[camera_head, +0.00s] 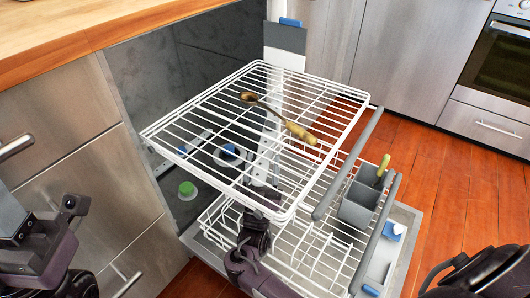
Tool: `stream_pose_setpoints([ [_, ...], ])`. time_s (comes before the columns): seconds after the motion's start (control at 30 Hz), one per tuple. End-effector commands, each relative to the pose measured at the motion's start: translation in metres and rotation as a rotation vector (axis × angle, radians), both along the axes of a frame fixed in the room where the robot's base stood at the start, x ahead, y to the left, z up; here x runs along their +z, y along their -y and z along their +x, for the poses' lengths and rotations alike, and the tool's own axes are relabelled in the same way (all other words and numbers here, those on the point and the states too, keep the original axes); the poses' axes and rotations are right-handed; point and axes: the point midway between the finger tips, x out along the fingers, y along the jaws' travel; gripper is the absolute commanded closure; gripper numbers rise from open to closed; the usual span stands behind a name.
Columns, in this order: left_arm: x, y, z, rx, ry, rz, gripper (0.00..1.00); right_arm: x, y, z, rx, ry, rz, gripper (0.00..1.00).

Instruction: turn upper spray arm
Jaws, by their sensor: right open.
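The upper rack (366,98) of white wire is pulled out of the dishwasher. Pale parts show through its wires, among them a white ring with blue inside (229,154) and a pale bar. The upper spray arm seems to be among these, but the wires break up its outline. My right gripper (255,214) is open at the rack's near edge, below and in front of these parts. I cannot tell whether it touches anything. My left gripper (73,206) is at the left, away from the racks. Its fingers are too dark to read.
Below, the lower rack (318,262) is out over the open door, with a grey cutlery basket (356,207). A green cap (187,189) shows inside the tub.

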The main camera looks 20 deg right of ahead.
Motion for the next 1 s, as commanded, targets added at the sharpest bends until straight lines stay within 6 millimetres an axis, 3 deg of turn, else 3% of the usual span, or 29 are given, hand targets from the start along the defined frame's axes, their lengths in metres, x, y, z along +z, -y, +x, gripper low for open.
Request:
stream_pose_setpoints([
  [0.27,0.0,0.0,0.0,0.0,0.001,0.001,0.52,0.0,0.0,0.0,0.0,-0.001,0.001,0.51],
  [0.63,-0.001,0.0,0.0,0.001,0.001,0.002,0.52,0.0,0.0,0.0,0.001,0.0,0.001,0.99],
  [0.87,0.0,0.0,0.0,0.001,0.001,0.002,0.52,0.0,0.002,-0.001,0.001,0.0,0.0,1.0],
  [1.0,0.003,0.0,0.0,0.001,0.0,0.002,0.52,0.001,0.016,-0.005,0.012,-0.002,-0.001,1.0],
])
